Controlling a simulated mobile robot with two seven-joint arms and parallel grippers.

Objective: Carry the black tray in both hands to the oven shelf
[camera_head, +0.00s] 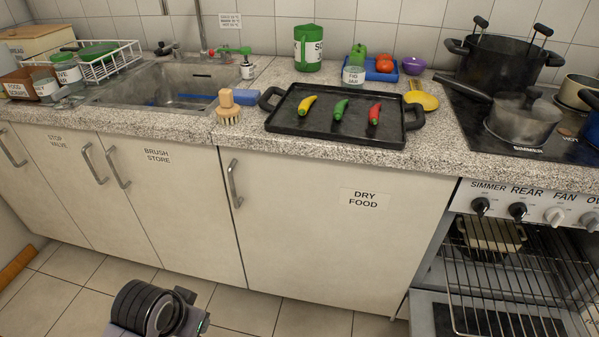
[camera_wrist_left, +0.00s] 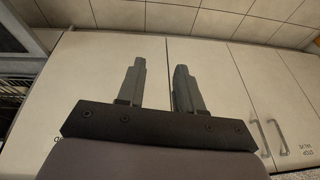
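The black tray (camera_head: 323,122) lies flat on the speckled countertop, with a loop handle at its left and right ends. A yellow pepper (camera_head: 307,105), a green pepper (camera_head: 341,108) and a red pepper (camera_head: 374,115) lie on it. The oven shelf (camera_head: 505,285) is a wire rack in the open oven at the lower right. In the left wrist view my left gripper (camera_wrist_left: 158,88) has its two fingers apart with nothing between them, facing the cabinet fronts. It is away from the tray. My right gripper is in neither view.
A wooden brush (camera_head: 229,108) stands close to the tray's left handle, and a yellow spoon rest (camera_head: 421,96) lies near its right handle. A simmering pan (camera_head: 522,120) and a big black pot (camera_head: 492,65) stand on the hob. A small dish (camera_head: 491,234) sits inside the oven.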

